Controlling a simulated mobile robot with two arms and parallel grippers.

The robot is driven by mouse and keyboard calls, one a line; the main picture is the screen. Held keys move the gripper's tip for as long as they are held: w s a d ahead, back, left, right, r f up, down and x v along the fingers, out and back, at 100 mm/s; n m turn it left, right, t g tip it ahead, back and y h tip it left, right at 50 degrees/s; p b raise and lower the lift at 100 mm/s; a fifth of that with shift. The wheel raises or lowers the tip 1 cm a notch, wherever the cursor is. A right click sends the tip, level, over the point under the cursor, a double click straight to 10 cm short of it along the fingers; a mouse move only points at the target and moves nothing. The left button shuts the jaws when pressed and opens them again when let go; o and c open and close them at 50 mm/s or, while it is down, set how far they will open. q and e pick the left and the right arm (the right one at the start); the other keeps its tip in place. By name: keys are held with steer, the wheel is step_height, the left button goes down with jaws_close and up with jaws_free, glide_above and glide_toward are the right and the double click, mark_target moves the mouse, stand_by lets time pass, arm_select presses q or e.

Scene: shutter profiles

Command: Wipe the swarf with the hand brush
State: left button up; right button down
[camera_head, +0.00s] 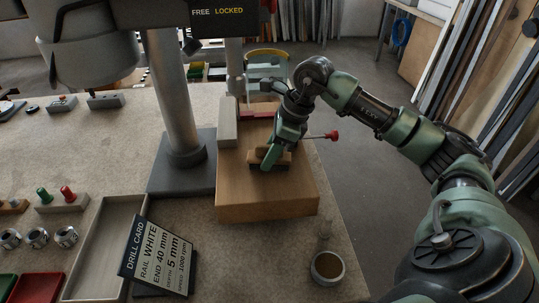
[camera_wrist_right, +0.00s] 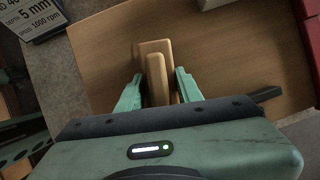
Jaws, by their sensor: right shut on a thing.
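The hand brush (camera_head: 285,158) has a tan wooden body and rests on, or just above, the wooden block (camera_head: 266,205) under the drill press. My right gripper (camera_head: 270,157) comes down over it from the right. In the right wrist view the brush (camera_wrist_right: 155,50) lies between the two green fingers of my right gripper (camera_wrist_right: 158,88), which is shut on its handle. The brush's bristles are mostly hidden. I cannot make out any swarf on the block's visible top. My left gripper is not in view.
The drill press column (camera_head: 175,100) stands left of the block. A drill card (camera_head: 157,257), a grey tray (camera_head: 105,245) and a small cup (camera_head: 327,267) are on the bench. A red-knobbed lever (camera_head: 331,135) sticks out at the block's right. Floor shows beyond the bench's right edge.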

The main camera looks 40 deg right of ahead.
steer(key=shift+r+p, duration=2.2)
steer(key=shift+r, duration=0.8)
steer(key=shift+r+p, duration=1.15)
steer(key=shift+r, duration=0.4)
steer(key=shift+f, duration=0.1)
